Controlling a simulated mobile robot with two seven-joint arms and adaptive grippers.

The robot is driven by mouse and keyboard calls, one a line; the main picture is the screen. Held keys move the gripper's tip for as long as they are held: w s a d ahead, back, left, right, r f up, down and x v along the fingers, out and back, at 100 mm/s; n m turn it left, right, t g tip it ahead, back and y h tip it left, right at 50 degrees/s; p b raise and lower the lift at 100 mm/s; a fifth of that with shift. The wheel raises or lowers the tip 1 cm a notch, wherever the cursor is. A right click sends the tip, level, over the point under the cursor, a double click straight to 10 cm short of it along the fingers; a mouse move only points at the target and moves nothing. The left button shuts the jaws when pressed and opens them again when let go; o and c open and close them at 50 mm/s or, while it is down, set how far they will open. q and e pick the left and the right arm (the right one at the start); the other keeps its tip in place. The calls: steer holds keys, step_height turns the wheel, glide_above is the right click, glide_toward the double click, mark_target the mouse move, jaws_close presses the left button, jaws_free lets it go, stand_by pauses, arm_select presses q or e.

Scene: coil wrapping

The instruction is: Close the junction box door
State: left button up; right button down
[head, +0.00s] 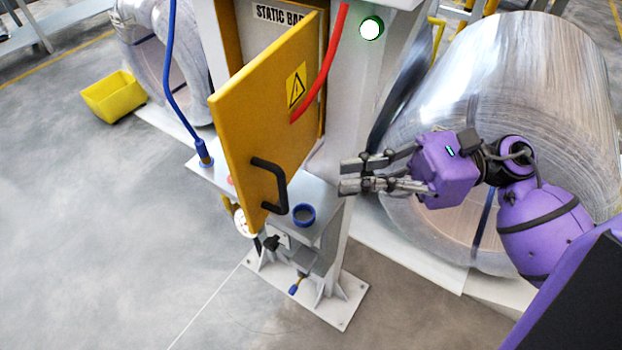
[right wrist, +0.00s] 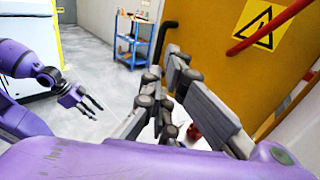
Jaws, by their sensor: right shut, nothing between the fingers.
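The yellow junction box door (head: 262,115) stands open, swung out from the box (head: 275,40) on the machine's post. Its face carries a black handle (head: 280,183) low down and a triangular warning sign. In the right wrist view the door (right wrist: 215,30) fills the upper right. My right gripper (head: 346,176) is shut and empty, to the right of the handle and apart from it in the head view. Its fingers (right wrist: 172,95) also show in the right wrist view. My left gripper (right wrist: 90,104) shows small in the right wrist view, away from the door; its opening is unclear.
A red cable (head: 325,65) passes in front of the door's right edge. A blue cup-like part (head: 304,214) sits on the ledge below. A large metal coil (head: 480,90) stands behind my right arm.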

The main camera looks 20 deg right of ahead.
mark_target(285, 189)
steer(key=a, duration=0.2)
steer(key=a+p, duration=0.1)
steer(key=a, duration=0.1)
steer(key=w+a, duration=0.1)
steer(key=shift+a+r+p, duration=0.2)
steer(key=shift+a+p, duration=0.15)
steer(key=shift+a, duration=0.05)
steer(key=shift+w+a+f, duration=0.15)
steer(key=shift+a, duration=0.35)
steer(key=shift+f, duration=0.1)
steer(key=shift+a, duration=0.1)
